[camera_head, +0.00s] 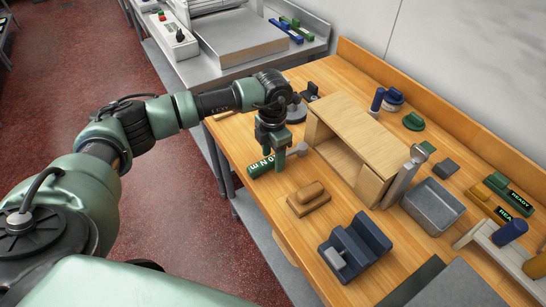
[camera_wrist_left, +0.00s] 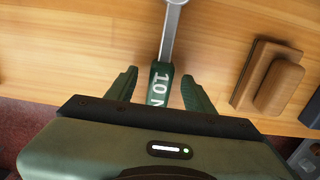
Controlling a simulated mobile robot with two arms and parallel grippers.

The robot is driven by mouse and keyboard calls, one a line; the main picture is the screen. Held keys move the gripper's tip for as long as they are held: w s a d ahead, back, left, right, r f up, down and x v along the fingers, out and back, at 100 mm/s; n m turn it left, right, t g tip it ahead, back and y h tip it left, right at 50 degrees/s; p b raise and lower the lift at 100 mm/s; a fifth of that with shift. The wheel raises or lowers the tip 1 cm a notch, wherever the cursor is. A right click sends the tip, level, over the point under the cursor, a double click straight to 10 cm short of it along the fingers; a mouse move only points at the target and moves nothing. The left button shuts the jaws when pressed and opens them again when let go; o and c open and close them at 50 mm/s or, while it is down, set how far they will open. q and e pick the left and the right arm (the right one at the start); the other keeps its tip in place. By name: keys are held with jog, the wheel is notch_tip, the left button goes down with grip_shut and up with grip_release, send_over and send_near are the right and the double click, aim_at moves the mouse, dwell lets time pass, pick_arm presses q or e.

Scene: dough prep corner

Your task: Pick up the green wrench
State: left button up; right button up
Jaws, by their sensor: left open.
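The green wrench (camera_head: 258,168) lies on the wooden table near its left edge, with white lettering on its green handle. Its metal end points right, toward the wooden box, in the head view. My left gripper (camera_head: 279,163) is open and points down over the handle. In the left wrist view the wrench (camera_wrist_left: 160,84) runs between the two spread fingers of my left gripper (camera_wrist_left: 159,78), with a gap on each side. Its metal shaft extends toward the top of that view. The lower end of the handle is hidden by my gripper body. My right gripper is not in view.
A wooden box (camera_head: 362,123) stands right of the wrench. A grey metal tray (camera_head: 434,206) sits further right. The table's left edge is close to the wrench.

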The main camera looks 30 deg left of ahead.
pick_arm(q)
jog(key=shift+f, duration=0.5)
jog(key=shift+c, duration=0.3)
grip_shut()
jog(key=shift+r, duration=0.1)
dwell(0.7)
